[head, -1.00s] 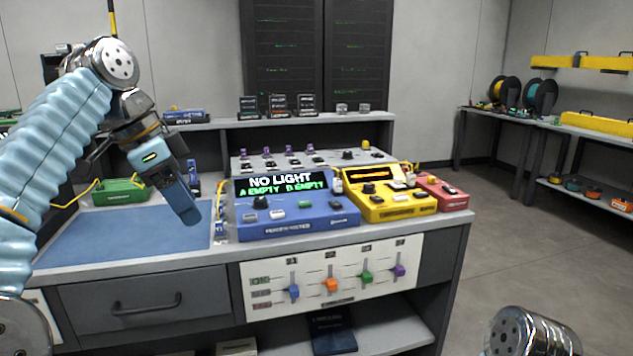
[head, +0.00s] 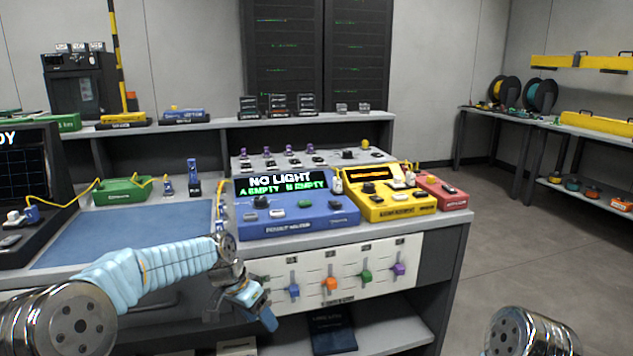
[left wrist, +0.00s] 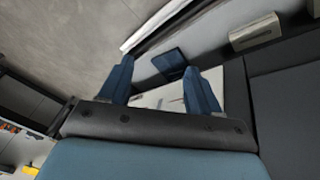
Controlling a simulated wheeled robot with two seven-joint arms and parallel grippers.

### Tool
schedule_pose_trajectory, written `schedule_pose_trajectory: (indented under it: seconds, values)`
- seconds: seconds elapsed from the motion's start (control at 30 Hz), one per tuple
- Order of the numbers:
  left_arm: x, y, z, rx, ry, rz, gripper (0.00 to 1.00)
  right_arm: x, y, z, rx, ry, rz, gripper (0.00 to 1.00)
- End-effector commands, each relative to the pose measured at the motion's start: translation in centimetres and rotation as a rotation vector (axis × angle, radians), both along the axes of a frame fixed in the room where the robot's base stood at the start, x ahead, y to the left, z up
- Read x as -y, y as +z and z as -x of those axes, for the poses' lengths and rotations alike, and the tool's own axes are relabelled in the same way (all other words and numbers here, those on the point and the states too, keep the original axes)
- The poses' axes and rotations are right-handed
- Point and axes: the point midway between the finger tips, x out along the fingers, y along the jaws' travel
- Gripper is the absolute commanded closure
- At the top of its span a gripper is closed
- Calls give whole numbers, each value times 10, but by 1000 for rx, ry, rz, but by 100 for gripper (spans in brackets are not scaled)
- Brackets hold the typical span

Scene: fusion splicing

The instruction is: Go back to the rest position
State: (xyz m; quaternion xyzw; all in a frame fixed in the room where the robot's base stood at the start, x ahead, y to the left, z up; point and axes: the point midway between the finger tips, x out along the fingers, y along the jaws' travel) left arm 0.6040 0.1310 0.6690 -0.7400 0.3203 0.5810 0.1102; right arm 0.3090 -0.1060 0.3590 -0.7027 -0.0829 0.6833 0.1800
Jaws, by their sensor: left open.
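My left gripper (head: 262,312) is low in front of the workbench, below the edge of its top, in front of the drawer and the slider panel. In the left wrist view its two blue fingers (left wrist: 160,88) stand apart with nothing between them, so it is open and empty. Past the fingers that view shows a white surface and a dark blue object (left wrist: 170,62). Of my right arm only a metal joint (head: 530,332) shows at the bottom right; its gripper is out of the picture.
The workbench carries a blue mat (head: 130,235), a blue meter (head: 295,212) reading "NO LIGHT", a yellow device (head: 390,205) and a red device (head: 443,192). The slider panel (head: 345,280) is close to my left gripper. Open floor (head: 540,240) lies to the right.

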Motion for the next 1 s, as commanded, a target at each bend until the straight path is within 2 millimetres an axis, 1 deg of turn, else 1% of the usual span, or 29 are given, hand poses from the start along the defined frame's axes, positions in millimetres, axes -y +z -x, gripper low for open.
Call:
schedule_pose_trajectory:
  seconds: [0.03, 0.07, 0.1, 0.13, 0.17, 0.2, 0.27, 0.3, 0.37, 0.4, 0.5, 0.6, 0.63, 0.7, 0.77, 1.0]
  values:
    - [5, -46, 11, -42, 47, 8, 37, 0, 0, 0, 0, 0, 0, 100]
    - [8, -71, 18, -61, 81, 15, 37, 0, 0, 0, 0, 0, 0, 100]
    - [11, -105, 30, -84, 128, 23, 37, 0, 0, 0, 0, 0, 0, 100]
    - [13, -129, 41, -101, 165, 29, 37, 0, 0, 0, 0, 0, 0, 100]
    - [16, -152, 54, -121, 202, 35, 37, 0, 0, 0, 0, 0, 0, 100]
    - [18, -182, 73, -147, 253, 42, 37, 0, 0, 0, 0, 0, 0, 100]
    - [21, -222, 107, -185, 332, 52, 37, 0, 0, 0, 0, 0, 0, 100]
    - [23, -244, 133, -211, 383, 59, 37, 0, 0, 0, 0, 0, 0, 100]
    - [24, -271, 170, -245, 459, 66, 37, 0, 0, 0, 0, 0, 0, 100]
    - [25, -284, 195, -266, 506, 69, 37, 0, 0, 0, 0, 0, 0, 100]
    - [26, -303, 246, -308, 606, 75, 37, 0, 0, 0, 0, 0, 0, 100]
    - [26, -309, 280, -331, 671, 79, 37, 0, 0, 0, 0, 0, 0, 100]
    - [26, -310, 286, -336, 683, 79, 37, 0, 0, 0, 0, 0, 0, 100]
    - [25, -311, 294, -339, 702, 80, 37, 0, 0, 0, 0, 0, 0, 100]
    - [25, -311, 297, -340, 709, 81, 37, 0, 0, 0, 0, 0, 0, 100]
    - [25, -311, 296, -338, 707, 82, 37, 0, 0, 0, 0, 0, 0, 100]
